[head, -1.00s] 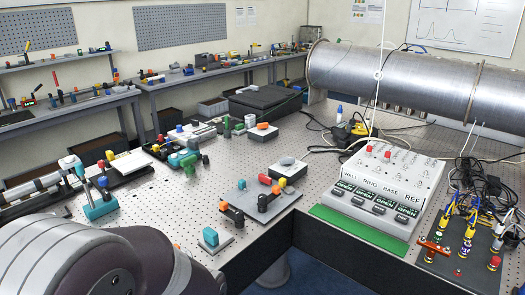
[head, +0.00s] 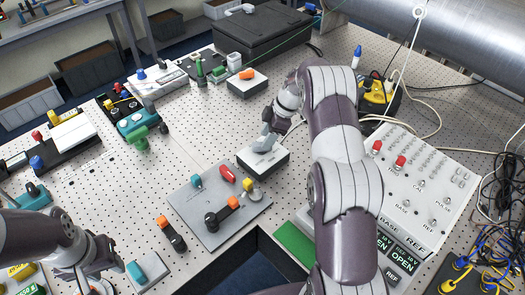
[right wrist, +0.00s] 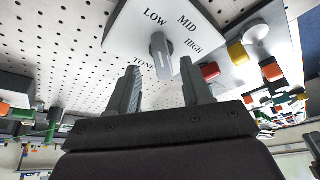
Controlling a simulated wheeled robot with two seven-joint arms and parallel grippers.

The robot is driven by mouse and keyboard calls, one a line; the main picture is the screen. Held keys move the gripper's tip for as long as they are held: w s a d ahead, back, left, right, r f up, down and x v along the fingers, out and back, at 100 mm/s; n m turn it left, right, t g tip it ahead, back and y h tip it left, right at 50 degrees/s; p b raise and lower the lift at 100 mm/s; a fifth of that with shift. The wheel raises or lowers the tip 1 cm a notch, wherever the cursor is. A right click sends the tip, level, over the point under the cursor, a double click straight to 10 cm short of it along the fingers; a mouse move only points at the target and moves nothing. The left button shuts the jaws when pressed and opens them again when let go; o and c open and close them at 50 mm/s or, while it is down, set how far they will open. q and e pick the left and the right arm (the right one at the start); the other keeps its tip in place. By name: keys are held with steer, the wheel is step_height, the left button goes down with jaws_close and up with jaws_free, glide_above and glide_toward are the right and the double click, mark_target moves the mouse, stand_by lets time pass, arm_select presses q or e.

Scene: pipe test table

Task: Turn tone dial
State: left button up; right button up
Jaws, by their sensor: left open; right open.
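The tone dial is a grey bar-shaped knob (right wrist: 159,48) on a white-topped box (right wrist: 125,28) printed LOW, MID, HIGH and TONE. The box also shows in the head view (head: 276,164), with a dark side. My right gripper (right wrist: 160,67) is open, and the knob appears between and just past its two fingertips. No contact is visible. In the head view my right gripper (head: 271,130) is over the box and partly covers the dial. Which label the knob points to is hard to tell. My left gripper (head: 97,268) is open at the lower left, away from the dial.
A grey plate (head: 190,210) with small coloured handles lies beside the dial box. A black-and-orange lever (head: 172,235) stands left of it. A white control panel (head: 425,165) and green mat (head: 293,243) lie right, partly behind my right arm. A small box with an orange knob (head: 247,84) stands behind.

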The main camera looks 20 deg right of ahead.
steer(key=shift+w+a+f+p, duration=0.25)
steer(key=shift+a+f+p, duration=0.2)
steer(key=shift+a+f, duration=0.4)
steer(key=shift+s+d+f, duration=0.1)
steer(key=shift+s+f, duration=0.2)
steer(key=shift+s, duration=0.05)
steer(key=shift+w+d+f, duration=0.1)
steer(key=shift+f, duration=0.05)
steer(key=shift+w, duration=0.15)
steer(key=c, duration=0.4)
jaws_close()
arm_select(q)
steer(key=shift+s+r, duration=0.1)
steer(key=shift+r, duration=0.75)
steer(key=shift+f, duration=0.1)
